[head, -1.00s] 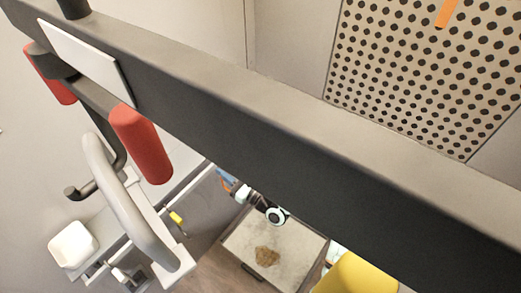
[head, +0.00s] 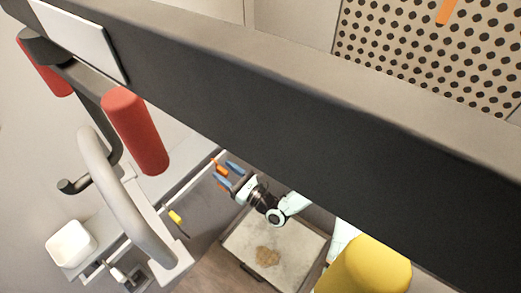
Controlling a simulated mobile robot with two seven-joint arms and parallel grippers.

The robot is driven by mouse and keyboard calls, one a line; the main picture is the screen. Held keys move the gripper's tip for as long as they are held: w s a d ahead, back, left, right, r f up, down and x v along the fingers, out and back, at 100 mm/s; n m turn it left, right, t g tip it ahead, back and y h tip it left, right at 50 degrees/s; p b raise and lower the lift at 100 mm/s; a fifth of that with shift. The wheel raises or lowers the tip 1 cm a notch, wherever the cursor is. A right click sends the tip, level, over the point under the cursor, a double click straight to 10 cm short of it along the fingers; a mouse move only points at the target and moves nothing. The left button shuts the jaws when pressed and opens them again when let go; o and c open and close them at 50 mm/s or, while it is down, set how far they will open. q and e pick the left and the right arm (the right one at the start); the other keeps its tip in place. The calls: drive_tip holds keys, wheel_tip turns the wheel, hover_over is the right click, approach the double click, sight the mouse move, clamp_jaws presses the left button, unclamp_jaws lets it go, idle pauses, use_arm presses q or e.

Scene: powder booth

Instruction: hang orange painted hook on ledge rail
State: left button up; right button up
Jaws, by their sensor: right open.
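My right gripper (head: 227,172) shows below the dark beam, its blue fingers apart. A small orange piece (head: 219,168), which looks like the orange painted hook, is at the fingers, by the far end of a thin pale rail (head: 198,182). I cannot tell whether the hook touches the fingers or rests on the rail. A yellow piece (head: 175,217) sits farther along that rail. My left gripper is not in view.
A thick dark beam (head: 300,130) crosses the view and hides much behind it. Red-padded bars (head: 136,130) and a white bin (head: 71,243) are at left. A tray with a brown patch (head: 240,243) lies below the arm. A perforated panel (head: 400,45) is at upper right.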

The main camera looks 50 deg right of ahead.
drive_tip(key=d+v, duration=0.1)
drive_tip(key=v, duration=1.3)
drive_tip(key=a+f+n+g+y+p, duration=0.25)
drive_tip(key=a+f+n+g, duration=0.85)
drive_tip(key=a+f+n, duration=0.55)
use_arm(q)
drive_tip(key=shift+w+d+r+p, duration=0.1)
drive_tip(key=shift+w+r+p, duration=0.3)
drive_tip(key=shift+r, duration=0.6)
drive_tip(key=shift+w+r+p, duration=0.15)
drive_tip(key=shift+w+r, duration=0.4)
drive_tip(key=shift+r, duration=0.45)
use_arm(e)
drive_tip(key=s+a+f+n+g, duration=0.2)
drive_tip(key=s+f+n+g, duration=0.1)
drive_tip(key=s+n+g, duration=0.2)
drive_tip(key=s+a+f+n+g, duration=0.3)
drive_tip(key=s+f+n+g, duration=0.1)
drive_tip(key=s+n, duration=0.4)
drive_tip(key=shift+a+n+g, duration=0.15)
drive_tip(key=shift+n+g, duration=0.45)
drive_tip(key=shift+n, duration=0.25)
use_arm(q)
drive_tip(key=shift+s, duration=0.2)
use_arm(e)
drive_tip(key=shift+s+a+h, duration=0.15)
drive_tip(key=shift+h, duration=0.1)
